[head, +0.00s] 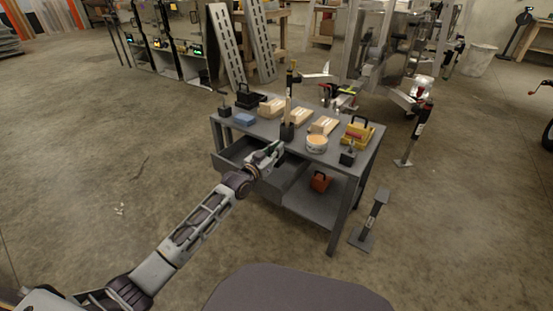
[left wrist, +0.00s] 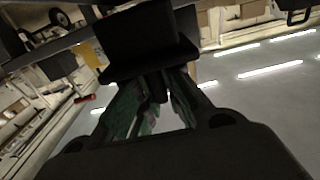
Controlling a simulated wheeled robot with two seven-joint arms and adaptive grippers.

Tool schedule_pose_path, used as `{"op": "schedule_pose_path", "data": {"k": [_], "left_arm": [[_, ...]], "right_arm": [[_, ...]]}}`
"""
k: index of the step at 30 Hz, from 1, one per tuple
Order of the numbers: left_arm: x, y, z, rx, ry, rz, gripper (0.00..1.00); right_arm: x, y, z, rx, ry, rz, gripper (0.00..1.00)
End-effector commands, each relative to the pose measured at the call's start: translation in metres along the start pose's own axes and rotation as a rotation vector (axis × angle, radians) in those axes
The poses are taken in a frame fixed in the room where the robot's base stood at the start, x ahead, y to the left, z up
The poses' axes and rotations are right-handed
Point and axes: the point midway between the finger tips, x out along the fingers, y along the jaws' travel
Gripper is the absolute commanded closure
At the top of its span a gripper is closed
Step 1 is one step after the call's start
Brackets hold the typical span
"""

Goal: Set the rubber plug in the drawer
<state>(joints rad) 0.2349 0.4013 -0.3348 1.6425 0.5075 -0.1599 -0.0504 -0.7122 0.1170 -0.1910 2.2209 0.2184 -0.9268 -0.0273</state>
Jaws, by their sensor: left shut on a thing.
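The grey drawer (head: 288,184) is pulled out from the front of the grey workbench (head: 325,182). My left gripper (head: 272,153) is over the open drawer, close to the bench's front edge. In the left wrist view its greenish fingers (left wrist: 150,100) are shut on a black stepped piece, which I take for the rubber plug (left wrist: 150,48). The plug has a broad block and a wider rim beyond the fingertips. In the head view I cannot clearly make out the plug at the gripper. My right gripper is not in view.
The bench top holds cardboard boxes (head: 323,126), a yellow case (head: 357,134), a round tub (head: 316,144), a blue block (head: 244,119) and small dark items. An orange case (head: 320,181) sits on the lower shelf. A grey post (head: 371,220) stands at right. Floor at left is clear.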

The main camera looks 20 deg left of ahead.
Motion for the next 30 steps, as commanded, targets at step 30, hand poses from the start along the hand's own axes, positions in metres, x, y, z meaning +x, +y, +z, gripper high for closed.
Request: {"op": "schedule_pose_path", "data": {"k": [30], "left_arm": [[0.000, 0.000, 0.040, 0.000, 0.000, 0.000, 1.00]], "right_arm": [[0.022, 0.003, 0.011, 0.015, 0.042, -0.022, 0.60]]}}
